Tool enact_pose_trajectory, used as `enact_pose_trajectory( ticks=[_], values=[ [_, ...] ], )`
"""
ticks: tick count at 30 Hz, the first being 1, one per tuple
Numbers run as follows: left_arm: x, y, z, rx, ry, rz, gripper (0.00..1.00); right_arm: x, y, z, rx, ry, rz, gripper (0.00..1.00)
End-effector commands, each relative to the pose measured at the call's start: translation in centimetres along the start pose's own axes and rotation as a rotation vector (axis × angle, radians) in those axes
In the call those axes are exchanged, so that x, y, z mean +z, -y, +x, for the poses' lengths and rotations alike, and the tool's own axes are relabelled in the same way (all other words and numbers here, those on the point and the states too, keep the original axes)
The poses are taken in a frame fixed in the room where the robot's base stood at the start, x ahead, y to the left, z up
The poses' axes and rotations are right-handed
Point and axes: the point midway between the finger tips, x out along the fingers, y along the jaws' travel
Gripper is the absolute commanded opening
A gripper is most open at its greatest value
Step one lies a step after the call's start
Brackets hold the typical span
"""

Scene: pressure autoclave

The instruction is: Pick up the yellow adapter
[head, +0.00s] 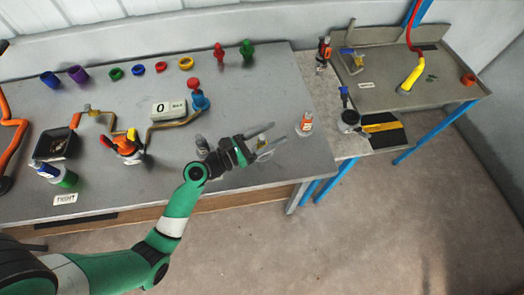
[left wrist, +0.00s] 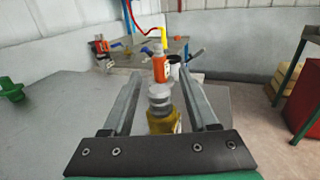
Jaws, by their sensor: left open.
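My left gripper (head: 277,136) is open above the right part of the grey table, its fingers pointing right. A small yellow piece with a grey top (left wrist: 162,112) stands between the fingers in the left wrist view, with a gap visible on each side; it looks like the yellow adapter. In the head view it shows only partly between the fingers (head: 263,147). A yellow-orange ring (head: 186,63) lies at the back of the table. My right gripper is not in view.
An orange-labelled bottle (head: 305,123) stands just beyond the fingertips; it also shows in the left wrist view (left wrist: 160,68). A grey bottle (head: 201,146) stands beside my left wrist. A scale display (head: 168,109) and several coloured fittings stand further back. The front table edge is close.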

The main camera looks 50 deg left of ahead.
Motion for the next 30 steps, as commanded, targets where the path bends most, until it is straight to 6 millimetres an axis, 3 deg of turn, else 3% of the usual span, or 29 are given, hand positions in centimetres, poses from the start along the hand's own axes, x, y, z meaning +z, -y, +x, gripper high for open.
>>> enact_pose_trajectory(
  ticks=[2, 12, 30],
  values=[
    [0.01, 0.00, -0.03, 0.000, 0.000, 0.000, 0.57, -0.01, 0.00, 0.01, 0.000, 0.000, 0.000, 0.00],
    [-0.01, 0.00, -0.05, 0.000, -0.001, 0.001, 0.00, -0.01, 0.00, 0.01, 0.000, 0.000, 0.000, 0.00],
    [-0.09, 0.02, -0.07, -0.001, -0.002, 0.001, 0.00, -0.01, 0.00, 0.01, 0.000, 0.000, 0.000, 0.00]
  ],
)
